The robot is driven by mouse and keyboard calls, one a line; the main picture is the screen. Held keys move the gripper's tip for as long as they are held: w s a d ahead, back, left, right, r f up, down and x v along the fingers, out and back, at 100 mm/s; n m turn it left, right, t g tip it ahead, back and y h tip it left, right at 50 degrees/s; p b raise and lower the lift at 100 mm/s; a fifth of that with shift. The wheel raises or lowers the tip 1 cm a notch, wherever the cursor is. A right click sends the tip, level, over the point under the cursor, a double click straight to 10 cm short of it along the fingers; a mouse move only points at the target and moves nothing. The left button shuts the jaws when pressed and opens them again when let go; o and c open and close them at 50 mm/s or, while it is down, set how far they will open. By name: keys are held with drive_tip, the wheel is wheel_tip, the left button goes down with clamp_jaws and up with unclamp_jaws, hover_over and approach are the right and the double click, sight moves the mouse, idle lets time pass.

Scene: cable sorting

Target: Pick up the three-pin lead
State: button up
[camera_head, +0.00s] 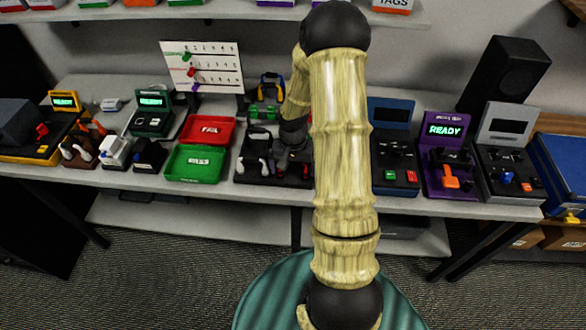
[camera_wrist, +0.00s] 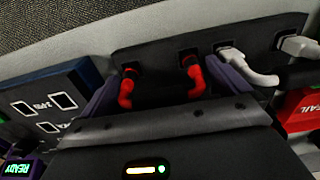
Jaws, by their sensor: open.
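A black rack board (camera_head: 272,178) lies on the bench and also shows in the wrist view (camera_wrist: 150,55). Two red leads, a left one (camera_wrist: 125,92) and a right one (camera_wrist: 194,78), stand in its sockets. Two grey-white leads (camera_wrist: 247,68) (camera_wrist: 300,46) sit in sockets further right. I cannot tell from their hidden plug ends which is the three-pin lead. My gripper (camera_wrist: 164,78) is open, its purple fingers on either side of the red leads. In the head view my gripper (camera_head: 294,160) is over the board, partly hidden by my arm.
A red FAIL tray (camera_head: 208,130) and a green PASS tray (camera_head: 196,164) stand left of the board. A blue tester (camera_head: 393,150), a purple READY tester (camera_head: 447,155) and a grey tester (camera_head: 505,150) stand to its right. A black speaker (camera_head: 505,75) is behind.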

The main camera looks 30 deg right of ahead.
drive_tip(key=shift+f, duration=0.1)
idle(0.4)
drive_tip(key=c, duration=0.8)
wheel_tip(320, 180, up, 10)
drive_tip(key=shift+r+b, duration=0.1)
drive_tip(key=shift+b, duration=0.45)
drive_tip(key=shift+r+p, duration=1.4)
drive_tip(key=shift+r, duration=0.1)
drive_tip(key=shift+f, duration=0.1)
